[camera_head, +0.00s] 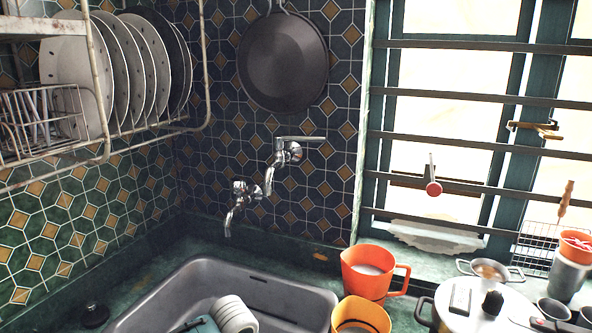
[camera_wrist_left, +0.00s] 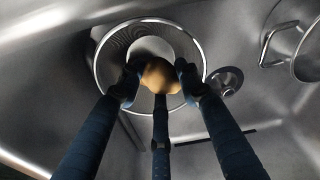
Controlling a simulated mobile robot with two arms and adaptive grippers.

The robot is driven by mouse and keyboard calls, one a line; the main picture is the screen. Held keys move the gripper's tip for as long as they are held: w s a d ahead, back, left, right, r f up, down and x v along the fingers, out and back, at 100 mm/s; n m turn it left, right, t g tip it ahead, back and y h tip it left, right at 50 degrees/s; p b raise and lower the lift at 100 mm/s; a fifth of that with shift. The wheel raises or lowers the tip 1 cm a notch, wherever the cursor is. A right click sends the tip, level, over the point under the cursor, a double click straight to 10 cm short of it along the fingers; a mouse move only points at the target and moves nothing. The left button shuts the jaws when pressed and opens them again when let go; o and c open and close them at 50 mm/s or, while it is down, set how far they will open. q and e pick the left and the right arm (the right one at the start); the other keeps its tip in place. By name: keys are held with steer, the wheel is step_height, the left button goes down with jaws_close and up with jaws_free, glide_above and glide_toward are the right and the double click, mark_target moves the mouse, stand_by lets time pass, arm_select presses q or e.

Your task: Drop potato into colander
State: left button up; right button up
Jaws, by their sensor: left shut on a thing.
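In the left wrist view, my left gripper (camera_wrist_left: 158,80) has its dark fingers closed around a tan potato (camera_wrist_left: 160,77). Below them is a round colander (camera_wrist_left: 103,58) with a shiny metal rim and dark mesh, lying in the grey sink. The potato appears over the colander's opening, near its lower side in the picture. The exact height above it is hard to tell. A pale round patch shows inside the colander, partly hidden by the potato. In the head view, only white and teal parts of my arm show at the sink. My right gripper is in neither view.
The sink drain (camera_wrist_left: 226,81) lies right of the colander, and a metal pot (camera_wrist_left: 309,58) stands at the upper right. In the head view, the sink (camera_head: 290,294) has orange jugs (camera_head: 368,271) at its right, and taps (camera_head: 286,153) hang on the wall above.

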arm_select(q)
steer(key=o, duration=1.2)
step_height(320, 180, up, 12)
steer(key=s, duration=0.1)
steer(key=shift+s, duration=0.25)
